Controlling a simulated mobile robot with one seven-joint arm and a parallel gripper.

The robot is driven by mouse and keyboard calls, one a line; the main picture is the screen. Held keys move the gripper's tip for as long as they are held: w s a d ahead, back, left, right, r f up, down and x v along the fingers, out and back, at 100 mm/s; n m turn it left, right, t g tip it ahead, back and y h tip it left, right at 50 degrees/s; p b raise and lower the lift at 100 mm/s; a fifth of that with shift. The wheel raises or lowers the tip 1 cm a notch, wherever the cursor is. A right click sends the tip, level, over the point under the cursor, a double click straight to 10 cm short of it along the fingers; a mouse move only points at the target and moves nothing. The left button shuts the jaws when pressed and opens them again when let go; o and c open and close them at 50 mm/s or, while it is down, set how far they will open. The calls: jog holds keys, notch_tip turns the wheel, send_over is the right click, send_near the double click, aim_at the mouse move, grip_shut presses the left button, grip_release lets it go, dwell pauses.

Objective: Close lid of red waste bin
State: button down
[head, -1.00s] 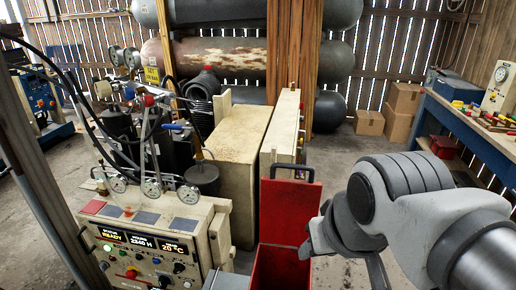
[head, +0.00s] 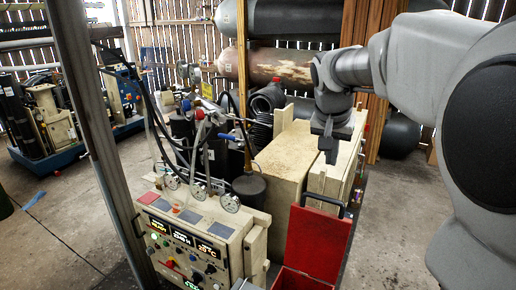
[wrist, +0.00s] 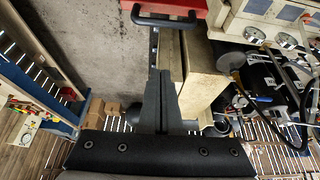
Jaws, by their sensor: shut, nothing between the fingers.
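The red waste bin (head: 292,281) is at the bottom of the head view, cut off by the frame edge. Its red lid (head: 316,243) stands open, roughly upright, with a black handle (head: 326,202) along its top edge. In the wrist view, part of the red lid (wrist: 183,7) and its black handle (wrist: 163,21) show at the top. My gripper (head: 330,150) is shut and empty. It points down over the beige boxes, above and beyond the lid, apart from it. In the wrist view its fingers (wrist: 160,85) are together, below the handle in the picture.
A control panel (head: 186,250) with gauges and hoses stands left of the bin. Beige boxes (head: 268,160) stand behind the lid. A metal post (head: 92,140) rises at left. Open concrete floor (head: 392,215) lies to the right. A blue workbench (wrist: 62,128) shows in the wrist view.

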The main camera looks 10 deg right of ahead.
jog(key=x, duration=1)
jog(key=s+a, duration=0.1)
jog(key=s+a+p, duration=0.1)
jog(key=shift+s+a+f, duration=0.1)
jog(key=shift+s+f, duration=0.15)
jog(key=shift+s, duration=0.15)
